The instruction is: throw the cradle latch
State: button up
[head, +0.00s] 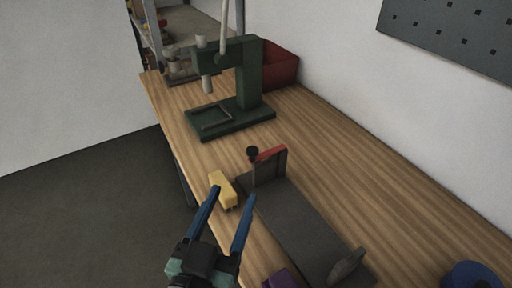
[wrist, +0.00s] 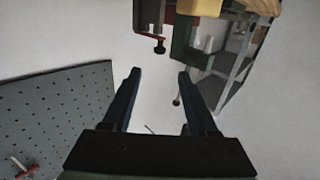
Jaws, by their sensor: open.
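The grey cradle (head: 300,230) lies on the wooden bench, with an upright plate at its far end. The cradle latch (head: 270,153) is a red bar along the top of that plate, with a black knob (head: 252,152) at its left end. In the wrist view the red latch (wrist: 149,36) and its knob (wrist: 159,47) show at the top, beyond my fingertips. My gripper (head: 233,193) has two blue fingers spread apart and nothing between them. It is on the near left side of the cradle, apart from the latch. The wrist view also shows my gripper (wrist: 160,75) open.
A yellow block (head: 223,190) stands beside the cradle, close to my fingertips. A green press (head: 250,75) and a red bin (head: 281,66) stand farther back. A purple object (head: 280,279) and a blue round object (head: 472,275) are near.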

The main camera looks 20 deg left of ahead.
aim_at(250, 153)
jog(key=w, duration=0.4)
jog(key=w+a+p, duration=0.1)
jog(key=w, duration=0.3)
jog(key=w+p, duration=0.1)
jog(key=w, duration=0.3)
jog(key=shift+w+a, duration=0.25)
jog(key=shift+w, duration=0.05)
grip_shut()
dwell(0.9)
